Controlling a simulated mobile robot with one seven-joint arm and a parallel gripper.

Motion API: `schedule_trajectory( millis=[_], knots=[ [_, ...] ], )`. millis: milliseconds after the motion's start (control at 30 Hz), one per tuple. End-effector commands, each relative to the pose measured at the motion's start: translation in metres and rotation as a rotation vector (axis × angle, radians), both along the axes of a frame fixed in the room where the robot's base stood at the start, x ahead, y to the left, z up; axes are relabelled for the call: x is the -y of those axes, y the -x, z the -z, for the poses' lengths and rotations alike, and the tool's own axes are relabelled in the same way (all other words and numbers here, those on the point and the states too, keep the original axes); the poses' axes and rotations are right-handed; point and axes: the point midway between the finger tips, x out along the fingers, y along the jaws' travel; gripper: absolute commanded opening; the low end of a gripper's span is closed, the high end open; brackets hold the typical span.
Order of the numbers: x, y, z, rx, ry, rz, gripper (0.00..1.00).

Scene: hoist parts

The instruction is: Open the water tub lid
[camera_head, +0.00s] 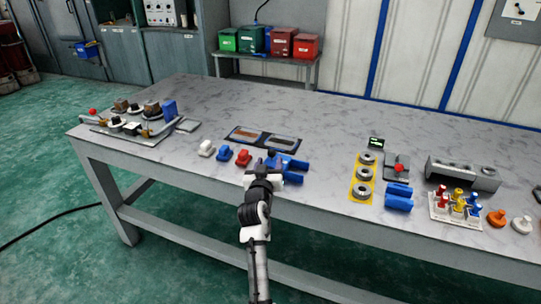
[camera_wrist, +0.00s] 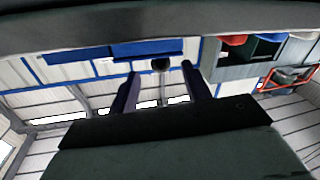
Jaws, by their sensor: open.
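My gripper (camera_head: 268,163) is over the front part of the table, just in front of a dark shallow two-part tray (camera_head: 236,139). The left part of the tray looks brown, the right part grey-blue; I cannot tell for sure which is the water tub or its lid. In the wrist view the two fingers of my gripper (camera_wrist: 161,84) are apart. A small dark round knob (camera_wrist: 160,64) shows between their tips; I cannot tell what it belongs to or whether the fingers touch it. My gripper partly hides a blue part (camera_head: 294,167) beside it.
White, blue and red small parts (camera_head: 242,157) lie left of my gripper. A yellow strip with rings (camera_head: 362,176), blue cylinders (camera_head: 399,197) and a rack of coloured pieces (camera_head: 455,208) are to the right. The marble-topped table (camera_head: 325,125) is clear behind the tray.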

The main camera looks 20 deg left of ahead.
Motion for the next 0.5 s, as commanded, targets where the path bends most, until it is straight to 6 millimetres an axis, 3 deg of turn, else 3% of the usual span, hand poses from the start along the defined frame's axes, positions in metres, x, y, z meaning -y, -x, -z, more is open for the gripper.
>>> schedule_trajectory(
  millis=[200, 500],
  knots=[
    [-0.004, -0.025, -0.001, 0.000, 0.000, -0.001, 0.48],
    [-0.005, -0.031, 0.000, 0.001, -0.001, -0.001, 0.48]
  ],
)
